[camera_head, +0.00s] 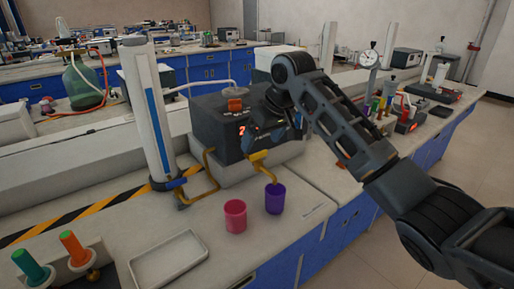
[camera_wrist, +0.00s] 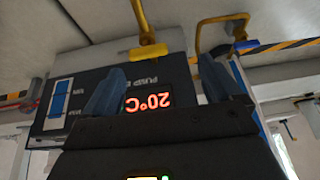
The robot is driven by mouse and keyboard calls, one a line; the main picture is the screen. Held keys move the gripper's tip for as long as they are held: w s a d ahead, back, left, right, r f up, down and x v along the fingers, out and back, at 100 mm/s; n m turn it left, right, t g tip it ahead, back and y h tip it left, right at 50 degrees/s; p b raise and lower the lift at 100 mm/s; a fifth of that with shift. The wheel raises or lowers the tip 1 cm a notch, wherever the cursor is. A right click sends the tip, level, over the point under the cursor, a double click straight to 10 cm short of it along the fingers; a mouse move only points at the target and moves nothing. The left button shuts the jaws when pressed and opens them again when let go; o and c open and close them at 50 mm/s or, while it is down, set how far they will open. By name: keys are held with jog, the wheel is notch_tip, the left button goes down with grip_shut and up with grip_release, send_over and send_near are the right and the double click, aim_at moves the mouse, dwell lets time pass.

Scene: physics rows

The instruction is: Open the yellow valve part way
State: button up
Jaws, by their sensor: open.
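The yellow valve (camera_head: 258,156) sits on a bent pipe at the front of the dark pump box (camera_head: 212,130), above a purple cup (camera_head: 275,198). In the wrist view, which looks upside down, the yellow valve handle (camera_wrist: 148,51) shows beyond and above my fingertips. My gripper (camera_head: 268,130) is in front of the pump box, just above the valve in the head view. Its two blue-grey fingers are apart and empty in the wrist view (camera_wrist: 162,85), with the box's 20°C display between them. My arm hides the right part of the box.
A pink cup (camera_head: 235,215) stands left of the purple cup. A second yellow pipe (camera_head: 210,170) runs to the foot of a white column (camera_head: 148,110). A white tray (camera_head: 168,260) and green and orange-topped fittings (camera_head: 32,265) are at front left. The right bench holds bottles and instruments.

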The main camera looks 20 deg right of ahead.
aim_at(259, 153)
jog(key=shift+w+d+f+p, duration=0.1)
jog(key=shift+w+f, duration=0.5)
jog(key=shift+f, duration=0.35)
jog(key=shift+w+d+f+p, duration=0.1)
jog(key=shift+w+f, duration=0.5)
jog(key=shift+f, duration=0.4)
jog(key=shift+w+d+f+p, duration=0.1)
jog(key=shift+w+f, duration=0.5)
jog(key=shift+f, duration=0.35)
jog(key=shift+c, duration=0.4)
jog(key=c, duration=1)
